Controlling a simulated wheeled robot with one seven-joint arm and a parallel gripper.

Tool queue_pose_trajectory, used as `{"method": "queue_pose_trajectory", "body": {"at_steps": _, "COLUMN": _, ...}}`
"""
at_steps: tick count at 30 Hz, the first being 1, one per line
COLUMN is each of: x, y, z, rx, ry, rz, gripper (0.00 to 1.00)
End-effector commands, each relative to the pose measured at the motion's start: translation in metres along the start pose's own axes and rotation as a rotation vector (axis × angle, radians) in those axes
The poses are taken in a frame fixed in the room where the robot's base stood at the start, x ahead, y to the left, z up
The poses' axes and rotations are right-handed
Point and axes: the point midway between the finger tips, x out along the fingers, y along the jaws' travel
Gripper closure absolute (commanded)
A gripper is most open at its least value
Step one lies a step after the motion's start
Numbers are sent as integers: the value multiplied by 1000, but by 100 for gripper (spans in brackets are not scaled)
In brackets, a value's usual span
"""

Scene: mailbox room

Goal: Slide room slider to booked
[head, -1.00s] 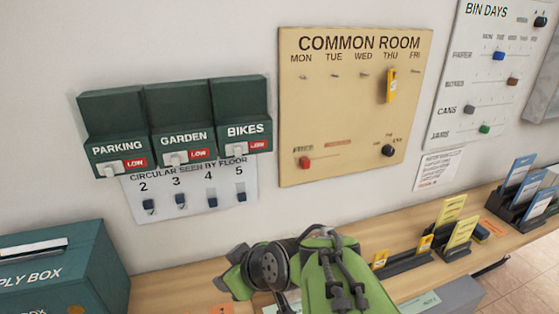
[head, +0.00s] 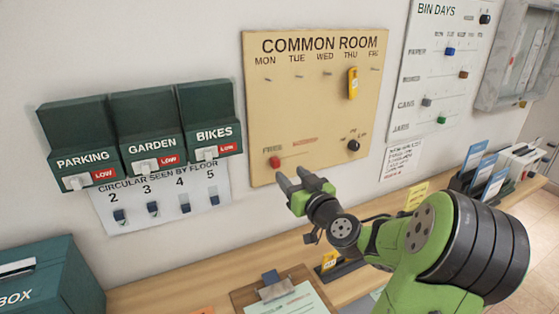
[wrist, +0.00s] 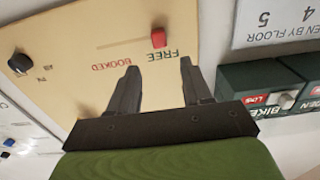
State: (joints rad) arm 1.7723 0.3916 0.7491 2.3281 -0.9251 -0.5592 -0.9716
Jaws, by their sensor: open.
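The common room board (head: 300,120) is a tan panel on the wall. Its red room slider (head: 275,162) sits at the left end of a short track, by the word FREE. The slider also shows in the wrist view (wrist: 158,37), where the track runs left from it above the word BOOKED (wrist: 110,63). My gripper (head: 295,178) is open and empty, just in front of the board's lower edge, to the right of and below the slider. In the wrist view its two fingers (wrist: 158,75) point toward the board, with the slider beyond the tips and between them.
A black knob (head: 353,145) is right of the track, and a yellow tag (head: 352,83) hangs under THU. Green boxes (head: 150,135) are on the wall at left. A shelf below holds a clipboard (head: 275,292) and card racks (head: 480,180).

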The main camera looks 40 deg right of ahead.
Motion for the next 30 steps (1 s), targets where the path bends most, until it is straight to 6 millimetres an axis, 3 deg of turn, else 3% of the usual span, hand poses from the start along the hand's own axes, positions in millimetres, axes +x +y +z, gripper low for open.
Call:
{"method": "queue_pose_trajectory", "body": {"at_steps": 3, "x": 31, "y": -2, "z": -4, "rx": 3, "ry": 3, "rz": -7, "gripper": 51}}
{"method": "queue_pose_trajectory", "body": {"at_steps": 9, "x": 66, "y": -1, "z": -2, "rx": 2, "ry": 1, "rz": -4, "gripper": 51}}
{"method": "queue_pose_trajectory", "body": {"at_steps": 20, "x": 75, "y": 0, "z": 0, "rx": 0, "ry": -2, "rz": 0, "gripper": 53}}
{"method": "queue_pose_trajectory", "body": {"at_steps": 27, "x": 75, "y": 0, "z": 0, "rx": 0, "ry": -2, "rz": 0, "gripper": 89}}
{"method": "queue_pose_trajectory", "body": {"at_steps": 30, "x": 74, "y": 0, "z": 0, "rx": 0, "ry": -2, "rz": 0, "gripper": 100}}
